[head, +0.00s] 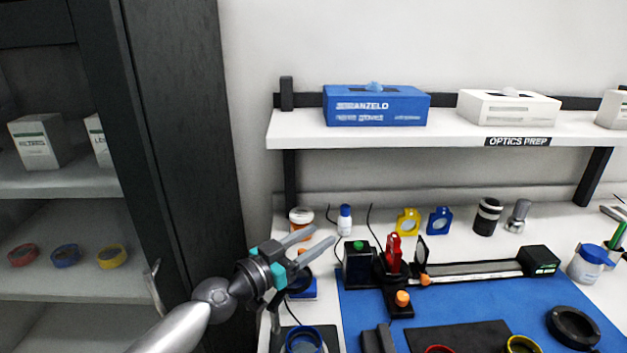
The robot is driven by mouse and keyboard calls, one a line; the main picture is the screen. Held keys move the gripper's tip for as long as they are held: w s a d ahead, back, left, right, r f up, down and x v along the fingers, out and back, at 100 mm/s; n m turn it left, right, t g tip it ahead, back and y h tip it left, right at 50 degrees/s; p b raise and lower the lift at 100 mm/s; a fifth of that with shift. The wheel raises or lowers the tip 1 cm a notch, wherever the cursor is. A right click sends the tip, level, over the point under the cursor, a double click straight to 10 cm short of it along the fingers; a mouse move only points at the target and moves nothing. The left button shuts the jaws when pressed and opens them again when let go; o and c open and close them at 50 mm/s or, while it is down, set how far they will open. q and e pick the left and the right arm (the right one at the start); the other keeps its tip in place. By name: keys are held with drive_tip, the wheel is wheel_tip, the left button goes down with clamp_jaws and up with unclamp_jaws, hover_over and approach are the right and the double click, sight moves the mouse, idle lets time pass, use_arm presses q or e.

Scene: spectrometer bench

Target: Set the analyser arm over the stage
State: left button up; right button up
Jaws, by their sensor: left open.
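The spectrometer setup stands on the blue mat (462,308). A black box with a green top (357,265) is at its left. Beside it, a red upright piece (394,254) stands on what looks like the dark stage. A long rail-like arm (475,270) runs right from there to a black box (539,261). Orange knobs sit at the arm's left end (425,279) and on a lower black bracket (402,298). I cannot tell for sure which part is the analyser arm. My left gripper (321,236) is open and empty, left of the setup and apart from it. My right gripper is out of view.
Yellow (407,222) and blue (440,220) mounts stand at the back. A shelf (400,135) overhangs the bench. A dark cabinet (180,150) stands left.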

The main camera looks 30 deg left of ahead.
use_arm(q)
wheel_tip(320, 180, up, 19)
drive_tip(key=p, duration=0.9)
